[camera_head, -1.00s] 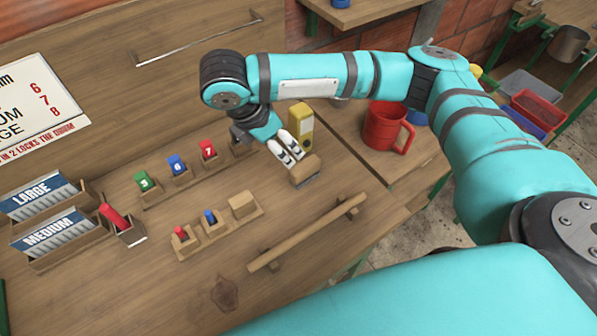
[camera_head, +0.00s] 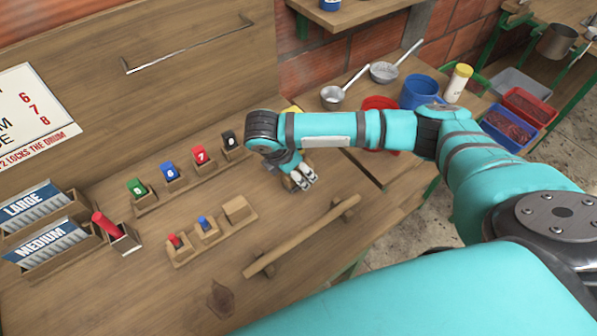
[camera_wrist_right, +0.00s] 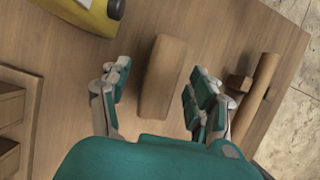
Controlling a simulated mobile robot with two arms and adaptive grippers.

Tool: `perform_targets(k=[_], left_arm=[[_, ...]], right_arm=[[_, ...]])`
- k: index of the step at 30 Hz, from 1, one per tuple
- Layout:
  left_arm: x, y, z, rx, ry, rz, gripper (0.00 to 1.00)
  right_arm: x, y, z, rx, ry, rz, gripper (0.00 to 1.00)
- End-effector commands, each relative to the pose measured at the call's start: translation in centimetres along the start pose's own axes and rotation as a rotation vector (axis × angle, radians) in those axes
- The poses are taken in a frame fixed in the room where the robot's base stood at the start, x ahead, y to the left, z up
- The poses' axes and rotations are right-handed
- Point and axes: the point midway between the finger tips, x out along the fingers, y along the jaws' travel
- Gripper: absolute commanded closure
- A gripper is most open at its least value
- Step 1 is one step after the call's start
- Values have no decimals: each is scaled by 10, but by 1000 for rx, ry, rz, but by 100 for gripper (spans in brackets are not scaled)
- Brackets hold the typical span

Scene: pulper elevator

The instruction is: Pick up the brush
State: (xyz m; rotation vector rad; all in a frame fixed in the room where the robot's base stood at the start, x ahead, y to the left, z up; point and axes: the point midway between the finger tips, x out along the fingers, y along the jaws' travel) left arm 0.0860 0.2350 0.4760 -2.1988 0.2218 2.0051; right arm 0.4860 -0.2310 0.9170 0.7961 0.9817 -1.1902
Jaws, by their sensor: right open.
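The brush (camera_wrist_right: 163,77), a plain wooden block seen from above, lies on the wooden bench top in the right wrist view. No bristles show there. In the head view only a small part of the brush (camera_head: 289,184) shows beside my fingers. My right gripper (camera_wrist_right: 158,82) is open, with one finger on each side of the brush and a visible gap to each side. In the head view my right gripper (camera_head: 303,178) is over the brush and hides most of it. My left gripper is not in view.
A yellow container (camera_wrist_right: 88,12) stands close beyond the brush. A wooden rail (camera_wrist_right: 258,100) runs to its right. Wooden holders with numbered tags (camera_head: 170,172) are to the left. A red mug (camera_head: 380,103) and a blue cup (camera_head: 423,90) stand behind my arm.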

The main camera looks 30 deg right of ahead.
Motion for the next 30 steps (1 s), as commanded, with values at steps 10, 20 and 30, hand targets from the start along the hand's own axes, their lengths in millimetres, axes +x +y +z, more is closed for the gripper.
perform_targets(k=[10,20,30], left_arm=[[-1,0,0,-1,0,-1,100],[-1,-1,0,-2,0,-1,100],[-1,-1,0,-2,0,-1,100]], right_arm=[[12,-1,0,-1,0,-1,38],[11,-1,0,-1,0,0,80],[11,0,0,0,0,0,100]])
